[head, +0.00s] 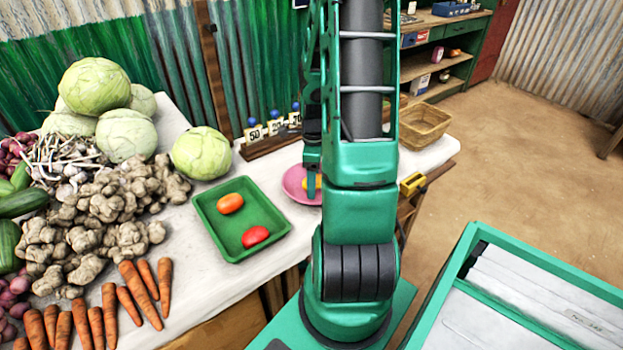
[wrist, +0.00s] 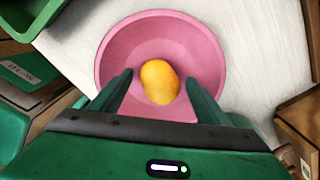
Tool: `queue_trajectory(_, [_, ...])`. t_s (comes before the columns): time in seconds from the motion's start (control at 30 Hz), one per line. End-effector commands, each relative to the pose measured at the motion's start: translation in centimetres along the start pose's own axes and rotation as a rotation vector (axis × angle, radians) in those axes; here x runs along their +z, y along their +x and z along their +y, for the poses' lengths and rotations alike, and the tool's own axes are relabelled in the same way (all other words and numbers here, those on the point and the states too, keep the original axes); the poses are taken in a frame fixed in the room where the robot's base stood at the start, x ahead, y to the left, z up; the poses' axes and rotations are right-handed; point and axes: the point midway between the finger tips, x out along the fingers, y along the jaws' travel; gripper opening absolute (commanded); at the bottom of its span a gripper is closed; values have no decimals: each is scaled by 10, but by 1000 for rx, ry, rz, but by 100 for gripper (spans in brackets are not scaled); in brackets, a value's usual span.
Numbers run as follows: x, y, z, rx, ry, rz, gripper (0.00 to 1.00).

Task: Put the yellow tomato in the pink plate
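The yellow tomato (wrist: 160,82) lies inside the pink plate (wrist: 205,52) in the wrist view, near the middle and toward my gripper's side. My gripper (wrist: 159,77) is open, with one finger on each side of the tomato and a visible gap to each. In the head view the pink plate (head: 291,184) stands on the white-covered table, partly hidden by my arm. Only a small part of the tomato (head: 306,182) shows there beside my finger.
A green tray (head: 211,233) with an orange tomato (head: 230,203) and a red tomato (head: 256,236) stands left of the plate. Price tags (head: 254,133) stand behind it. A wicker basket (head: 423,127) is to the right. Vegetables cover the table's left part.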

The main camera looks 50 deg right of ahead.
Motion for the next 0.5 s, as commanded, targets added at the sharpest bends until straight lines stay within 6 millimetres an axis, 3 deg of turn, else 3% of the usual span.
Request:
queue_trajectory(0.33, [-1,-4,-1,-1,1,0,68])
queue_trajectory(0.5, [0,-23,-1,-4,1,0,68])
